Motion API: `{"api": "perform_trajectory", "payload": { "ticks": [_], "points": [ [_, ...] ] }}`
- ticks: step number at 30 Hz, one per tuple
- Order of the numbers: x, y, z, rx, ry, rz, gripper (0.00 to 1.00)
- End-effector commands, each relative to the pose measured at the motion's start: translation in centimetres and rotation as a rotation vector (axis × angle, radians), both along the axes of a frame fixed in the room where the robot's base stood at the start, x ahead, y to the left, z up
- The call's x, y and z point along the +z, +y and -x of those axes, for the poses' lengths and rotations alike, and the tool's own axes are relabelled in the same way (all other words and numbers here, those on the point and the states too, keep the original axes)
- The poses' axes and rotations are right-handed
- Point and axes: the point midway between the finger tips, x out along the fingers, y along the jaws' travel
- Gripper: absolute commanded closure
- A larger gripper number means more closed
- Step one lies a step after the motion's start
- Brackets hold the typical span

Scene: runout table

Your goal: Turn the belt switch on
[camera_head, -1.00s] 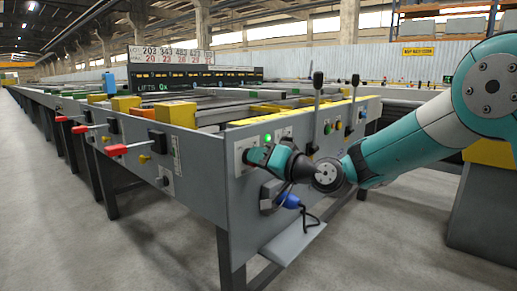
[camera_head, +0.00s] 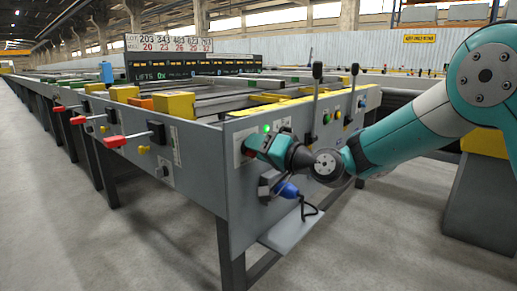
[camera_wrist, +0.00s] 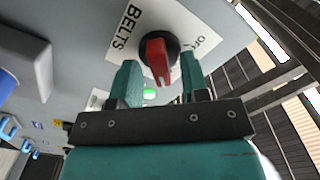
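The belt switch (camera_wrist: 158,58) is a red rotary handle on a dark round base, beside a white plate lettered BELTS, with OFF at one corner. In the wrist view my gripper (camera_wrist: 157,80) has its two teal fingers apart, one on each side of the red handle. I cannot tell whether either finger touches it. In the head view my gripper (camera_head: 252,144) is at the front panel, and a little red of the switch (camera_head: 247,150) shows at its tip. A lit green lamp (camera_head: 266,129) is just above; it also shows in the wrist view (camera_wrist: 149,94).
A blue plug (camera_head: 287,190) with a black cable sits below my gripper, over a small shelf (camera_head: 291,232). Upright black-knobbed levers (camera_head: 317,72) stand at right of the panel. Red-handled levers (camera_head: 115,141) stick out from the left side. The floor at left is clear.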

Motion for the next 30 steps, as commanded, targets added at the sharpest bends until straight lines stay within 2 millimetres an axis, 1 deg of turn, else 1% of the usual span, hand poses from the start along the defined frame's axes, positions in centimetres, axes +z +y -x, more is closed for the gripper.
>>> {"api": "perform_trajectory", "payload": {
  "ticks": [7, 11, 14, 24, 30],
  "points": [
    [-0.1, -0.1, 0.2, 0.003, 0.003, 0.002, 0.58],
    [-0.1, -1.2, 1.0, 0.001, 0.005, 0.003, 0.58],
    [-0.1, -2.9, 2.2, -0.001, 0.007, 0.002, 0.58],
    [-0.2, -9.8, 7.5, -0.004, 0.005, 0.000, 0.58],
    [-0.2, -12.6, 9.7, -0.002, 0.004, 0.000, 0.58]
  ]
}}
